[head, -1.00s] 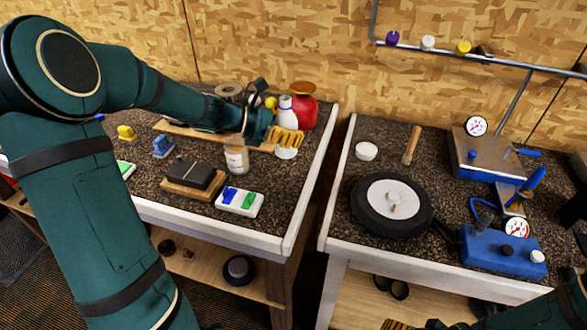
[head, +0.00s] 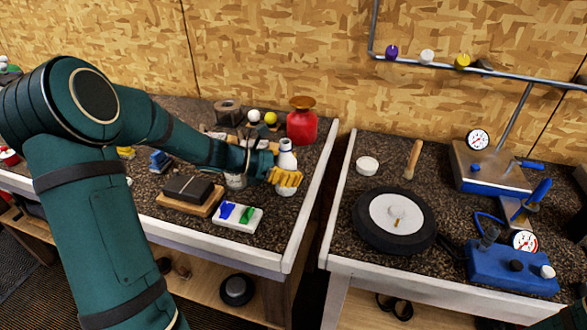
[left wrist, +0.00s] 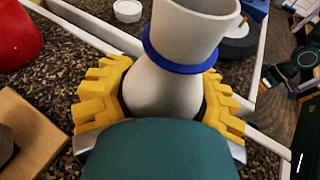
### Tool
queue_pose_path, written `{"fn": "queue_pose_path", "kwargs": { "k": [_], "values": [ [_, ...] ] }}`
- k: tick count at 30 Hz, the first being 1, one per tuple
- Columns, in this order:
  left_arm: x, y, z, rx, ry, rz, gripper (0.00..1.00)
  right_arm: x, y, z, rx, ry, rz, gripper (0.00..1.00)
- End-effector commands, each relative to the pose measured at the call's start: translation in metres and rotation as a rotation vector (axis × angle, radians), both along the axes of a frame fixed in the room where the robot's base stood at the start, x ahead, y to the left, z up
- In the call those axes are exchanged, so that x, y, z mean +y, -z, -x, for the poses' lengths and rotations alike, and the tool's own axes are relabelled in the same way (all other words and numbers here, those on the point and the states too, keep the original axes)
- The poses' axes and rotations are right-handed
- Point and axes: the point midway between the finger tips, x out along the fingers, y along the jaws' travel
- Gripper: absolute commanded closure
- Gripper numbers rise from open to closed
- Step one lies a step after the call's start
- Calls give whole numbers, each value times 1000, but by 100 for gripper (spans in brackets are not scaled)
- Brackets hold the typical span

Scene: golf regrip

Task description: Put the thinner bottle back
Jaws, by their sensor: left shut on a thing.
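My left gripper (head: 286,179), with yellow ridged fingers, is shut around the white bottle (head: 286,159) near the right part of the left bench. In the left wrist view the white bottle (left wrist: 190,28) stands between the yellow fingers (left wrist: 163,100), with a blue band around its neck and a wide mouth. Its base shows below the fingers in the head view; I cannot tell whether it touches the bench. A glass jar (head: 236,182) is partly hidden beside my left gripper. My right gripper is not in view.
A red can (head: 302,122) stands behind the bottle. A white tray with blue and green pieces (head: 237,217) and a dark block on a wooden board (head: 190,193) lie in front. A gap separates the left bench from the right bench (head: 338,240).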

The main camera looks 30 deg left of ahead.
Motion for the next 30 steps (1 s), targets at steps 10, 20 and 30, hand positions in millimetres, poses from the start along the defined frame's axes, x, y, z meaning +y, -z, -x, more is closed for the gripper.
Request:
{"fn": "queue_pose_path", "kwargs": {
  "k": [10,20,30],
  "values": [
    [0,0,0,0,0,0,12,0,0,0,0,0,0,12],
    [17,-12,13,0,-3,-3,12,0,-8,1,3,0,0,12],
    [65,-35,56,0,-2,-3,12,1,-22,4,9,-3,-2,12]
  ]
}}
